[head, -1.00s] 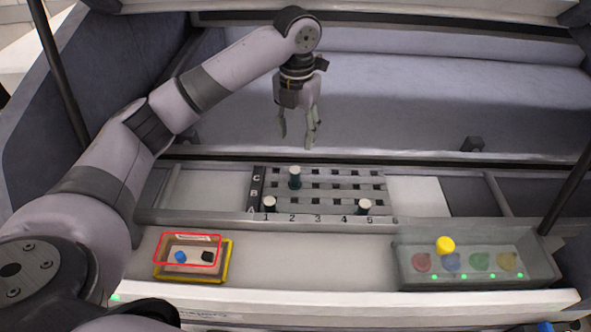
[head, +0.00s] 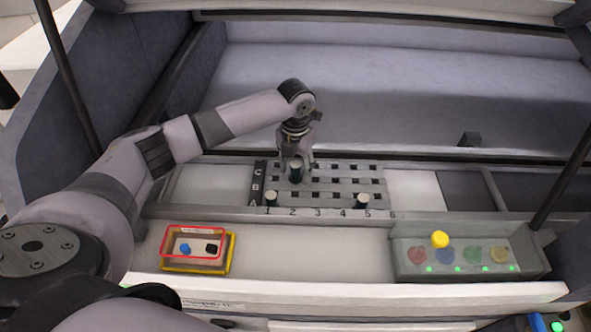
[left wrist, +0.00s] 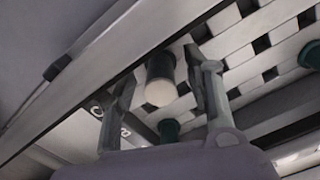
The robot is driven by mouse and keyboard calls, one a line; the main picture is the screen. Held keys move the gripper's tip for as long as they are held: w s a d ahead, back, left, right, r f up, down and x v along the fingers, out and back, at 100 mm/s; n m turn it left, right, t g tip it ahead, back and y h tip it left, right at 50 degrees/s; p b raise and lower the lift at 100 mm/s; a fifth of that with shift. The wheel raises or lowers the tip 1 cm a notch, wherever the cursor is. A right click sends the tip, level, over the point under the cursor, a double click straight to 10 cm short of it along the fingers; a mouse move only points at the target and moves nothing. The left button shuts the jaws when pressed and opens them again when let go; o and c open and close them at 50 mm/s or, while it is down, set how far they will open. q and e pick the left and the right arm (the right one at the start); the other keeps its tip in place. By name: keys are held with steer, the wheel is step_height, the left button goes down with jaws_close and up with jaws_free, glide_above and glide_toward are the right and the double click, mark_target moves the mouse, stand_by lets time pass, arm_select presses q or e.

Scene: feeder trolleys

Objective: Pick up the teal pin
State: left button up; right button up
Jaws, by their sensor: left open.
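A dark teal pin with a pale top (head: 296,172) stands upright in the grey slotted rack (head: 337,213), near column 2 in the back rows. Two more pale-topped pins stand in the front row, one near column 1 (head: 271,199) and one near column 5 (head: 362,202). My left gripper (head: 297,164) is open and points down at the back pin. In the left wrist view that pin (left wrist: 160,80) shows between the two spread fingers, with no clear contact. Two other teal pins show there, below (left wrist: 169,130) and at the right edge (left wrist: 311,55). My right gripper is not in view.
A yellow-edged tray (head: 228,256) with a red outline holds small blue and black pieces at front left. A grey bin (head: 408,264) at front right holds coloured discs, with a yellow cap (head: 439,239) above them. The front shelf between them is clear.

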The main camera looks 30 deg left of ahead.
arm_select(q)
steer(key=shift+f, duration=0.2)
steer(key=shift+c, duration=0.5)
jaws_close()
